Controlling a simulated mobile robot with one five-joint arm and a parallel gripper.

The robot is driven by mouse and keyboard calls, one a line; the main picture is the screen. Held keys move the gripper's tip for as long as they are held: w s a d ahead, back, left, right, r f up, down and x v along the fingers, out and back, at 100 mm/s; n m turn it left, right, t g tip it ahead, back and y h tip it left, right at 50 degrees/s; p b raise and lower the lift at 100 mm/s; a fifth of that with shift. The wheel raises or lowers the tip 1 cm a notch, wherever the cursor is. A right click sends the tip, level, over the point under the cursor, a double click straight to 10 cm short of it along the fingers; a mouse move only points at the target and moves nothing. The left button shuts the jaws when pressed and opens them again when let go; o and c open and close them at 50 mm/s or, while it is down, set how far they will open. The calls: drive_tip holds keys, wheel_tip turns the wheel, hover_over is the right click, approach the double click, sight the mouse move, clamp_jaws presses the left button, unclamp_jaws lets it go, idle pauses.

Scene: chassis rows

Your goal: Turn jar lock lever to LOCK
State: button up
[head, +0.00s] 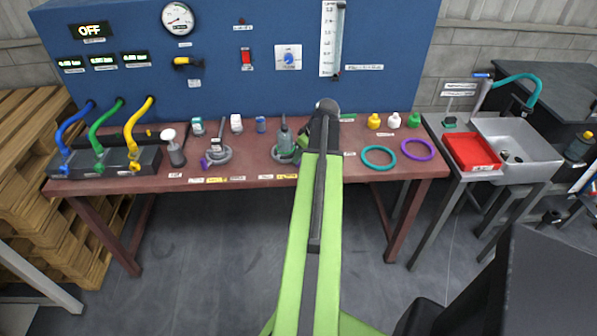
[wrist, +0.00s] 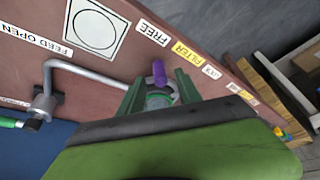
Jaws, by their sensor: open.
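In the wrist view, a purple upright knob (wrist: 158,72), which looks like the lever's grip, stands beside the white FREE label (wrist: 152,33). My gripper (wrist: 161,82) is open, with one green finger on each side of the knob. I cannot tell whether either finger touches it. The rest of the lever is hidden by my gripper. In the head view, a grey-green jar (head: 284,141) stands in a round base left of my arm. My arm hides the gripper's fingertips and the knob there.
A bent grey handle (wrist: 88,70) stands near the gripper in the wrist view. Another round fixture (head: 218,156) with a purple part is farther left on the bench (head: 250,195). Teal (head: 379,148) and purple (head: 418,141) rings lie right of my arm. The blue panel (head: 250,85) rises behind.

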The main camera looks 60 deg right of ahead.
sight(299, 165)
drive_tip(key=b+x, duration=0.1)
drive_tip(key=x, duration=0.2)
drive_tip(key=shift+w+f+b, duration=0.1)
drive_tip(key=shift+f+b, duration=0.1)
drive_tip(key=shift+b, duration=0.15)
drive_tip(key=shift+r, duration=0.1)
clamp_jaws()
idle(0.9)
